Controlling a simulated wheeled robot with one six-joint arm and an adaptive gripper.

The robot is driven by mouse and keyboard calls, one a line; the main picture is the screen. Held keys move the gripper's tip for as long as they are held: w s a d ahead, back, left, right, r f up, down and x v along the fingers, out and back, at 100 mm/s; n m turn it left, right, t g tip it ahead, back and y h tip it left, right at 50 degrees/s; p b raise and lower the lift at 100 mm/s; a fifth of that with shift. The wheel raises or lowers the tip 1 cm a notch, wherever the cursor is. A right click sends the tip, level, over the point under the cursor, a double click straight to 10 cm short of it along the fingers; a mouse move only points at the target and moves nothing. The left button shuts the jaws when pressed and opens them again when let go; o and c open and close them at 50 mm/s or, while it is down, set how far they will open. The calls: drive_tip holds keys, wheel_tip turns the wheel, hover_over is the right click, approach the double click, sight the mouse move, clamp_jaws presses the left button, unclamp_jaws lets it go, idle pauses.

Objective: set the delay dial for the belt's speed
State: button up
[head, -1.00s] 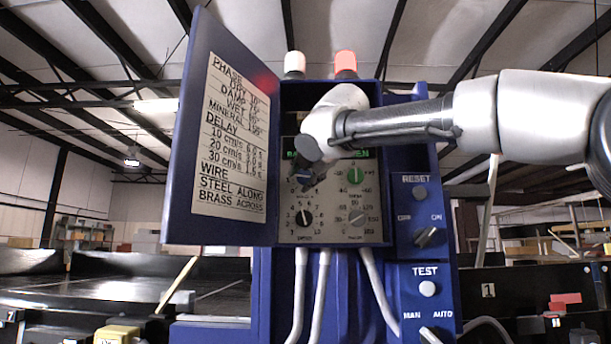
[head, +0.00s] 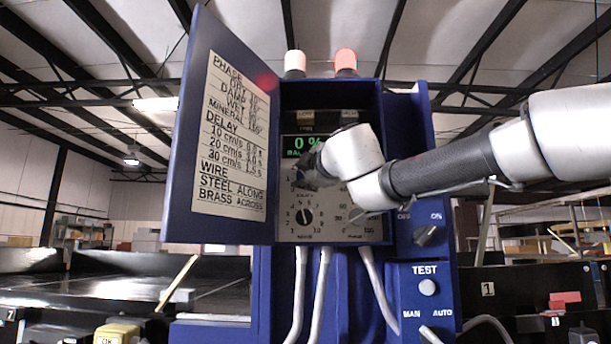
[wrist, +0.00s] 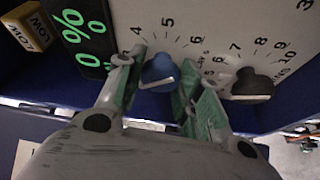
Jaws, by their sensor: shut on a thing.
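A blue dial (wrist: 158,70) with a pale pointer edge sits on the grey control panel (wrist: 215,15). Numbers including 4, 5 and 6 ring it. My gripper (wrist: 158,82) has one finger on each side of this dial and is shut on it. In the head view my gripper (head: 305,178) reaches to the panel's upper left dial and hides most of it. A card (head: 228,140) on the open door lists delay values against belt speeds in cm/s. The exact dial setting is hard to read.
A dark dial (wrist: 252,84) stands close beside my right finger. A green display (head: 306,145) reads 0 %. The open blue door (head: 184,165) stands left of the box; a switch panel (head: 427,270) stands at right. White cables (head: 322,290) hang below.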

drive_tip(key=shift+f+m+t+h, duration=0.2)
drive_tip(key=shift+m+t, duration=0.45)
drive_tip(key=shift+m, duration=1.25)
drive_tip(key=shift+f+m+t+h, duration=0.1)
drive_tip(key=shift+m+t+h, duration=0.4)
drive_tip(key=shift+m, duration=1.4)
drive_tip(key=shift+t, duration=0.25)
drive_tip(key=shift+w, duration=0.1)
drive_tip(key=o, duration=1)
drive_tip(key=shift+o, duration=0.2)
drive_tip(key=shift+r, duration=0.1)
drive_tip(key=v, duration=1.2)
